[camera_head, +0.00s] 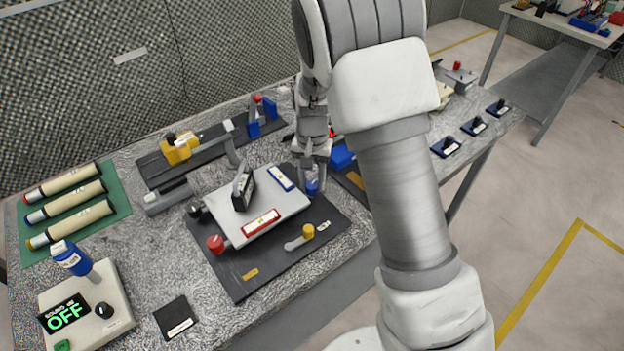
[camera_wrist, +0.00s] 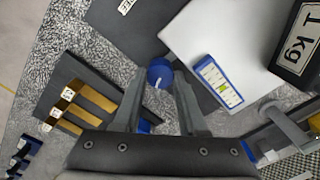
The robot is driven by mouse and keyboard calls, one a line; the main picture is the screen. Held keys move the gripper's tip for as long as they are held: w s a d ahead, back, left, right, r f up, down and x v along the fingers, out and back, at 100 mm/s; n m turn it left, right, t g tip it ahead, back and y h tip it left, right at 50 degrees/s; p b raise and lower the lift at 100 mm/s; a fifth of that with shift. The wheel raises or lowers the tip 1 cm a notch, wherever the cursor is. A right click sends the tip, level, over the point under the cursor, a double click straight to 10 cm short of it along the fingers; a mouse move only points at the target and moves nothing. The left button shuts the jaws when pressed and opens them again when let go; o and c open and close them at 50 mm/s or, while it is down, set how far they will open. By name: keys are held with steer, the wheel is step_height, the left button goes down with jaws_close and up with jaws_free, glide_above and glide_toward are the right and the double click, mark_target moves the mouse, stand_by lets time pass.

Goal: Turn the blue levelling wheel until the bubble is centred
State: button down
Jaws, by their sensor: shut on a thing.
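The blue levelling wheel (camera_head: 312,187) is at the right corner of a pale levelling plate (camera_head: 232,208). My gripper (camera_head: 314,174) reaches down over it from above. In the wrist view, the blue wheel (camera_wrist: 160,70) sits between the tips of my two fingers, and the gripper is shut on it. A red-framed vial (camera_head: 261,223) lies along the front edge. The exact bubble positions are too small to tell.
A black 1 kg weight (camera_head: 243,188) stands on the plate. A red wheel (camera_head: 215,243) and a yellow-knobbed lever (camera_head: 307,232) are in front. The plate is on a dark mat (camera_head: 240,284). A stepped brass piece (camera_wrist: 90,98) is beside my gripper in the wrist view.

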steer(key=shift+n, duration=1)
steer(key=shift+c, duration=2.3)
jaws_free()
